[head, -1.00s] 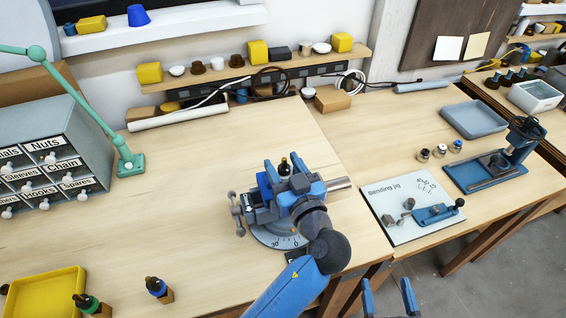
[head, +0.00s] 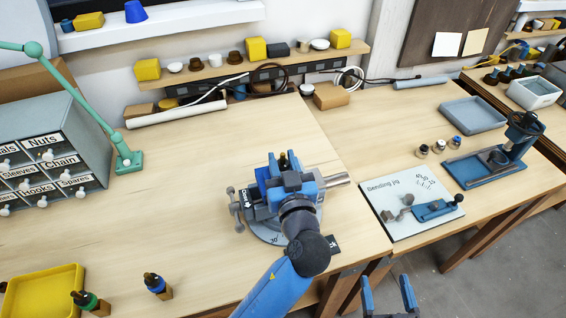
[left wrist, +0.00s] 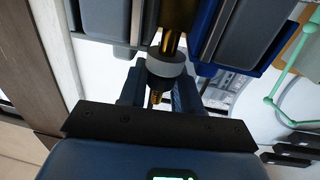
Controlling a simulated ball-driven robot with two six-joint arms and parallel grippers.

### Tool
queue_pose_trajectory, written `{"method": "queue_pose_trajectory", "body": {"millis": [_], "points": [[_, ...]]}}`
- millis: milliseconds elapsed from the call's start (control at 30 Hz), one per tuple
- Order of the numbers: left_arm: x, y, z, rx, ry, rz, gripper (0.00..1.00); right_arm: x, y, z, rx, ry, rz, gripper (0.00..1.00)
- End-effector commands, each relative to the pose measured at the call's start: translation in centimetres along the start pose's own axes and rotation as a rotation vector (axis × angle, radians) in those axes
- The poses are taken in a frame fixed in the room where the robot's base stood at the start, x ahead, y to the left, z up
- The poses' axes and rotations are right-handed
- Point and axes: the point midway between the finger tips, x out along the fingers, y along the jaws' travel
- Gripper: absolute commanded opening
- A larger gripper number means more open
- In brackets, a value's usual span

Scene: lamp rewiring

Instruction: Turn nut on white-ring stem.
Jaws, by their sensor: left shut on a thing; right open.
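A brass stem (left wrist: 178,18) with a white ring (left wrist: 172,62) shows in the left wrist view, held between the grey jaws of a vise (left wrist: 232,38). Its thin brass tip (left wrist: 155,98) points toward my left gripper (left wrist: 158,92). That gripper's two blue fingers are closed around the stem's end, just below the ring. The nut seems to be between them and is mostly hidden. In the head view my left gripper (head: 290,178) is over the blue-and-grey vise (head: 262,206) and covers most of the stem. My right gripper (head: 388,296) is open and empty at the bottom edge.
The vise stands on a round dial (head: 268,236) near the table's front edge. A bending jig (head: 400,190) lies to the right. The table's middle left is clear.

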Motion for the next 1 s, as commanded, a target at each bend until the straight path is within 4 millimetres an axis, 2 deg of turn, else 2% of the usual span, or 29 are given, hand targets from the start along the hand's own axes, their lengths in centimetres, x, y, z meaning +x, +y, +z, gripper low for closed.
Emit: {"method": "queue_pose_trajectory", "body": {"millis": [167,433,1000], "points": [[0.1,-0.3,-0.1,-0.001,0.0,0.149,0.02,0.0,0.0,-0.1,0.0,0.0,0.0,0.8],[0.1,-0.2,-0.5,0.001,0.0,0.366,0.02,0.0,0.0,-2.1,0.0,0.0,0.0,0.8],[0.1,-0.1,-0.5,-0.002,0.001,0.593,0.02,-0.1,0.0,-6.9,0.0,0.0,0.0,0.8]]}}
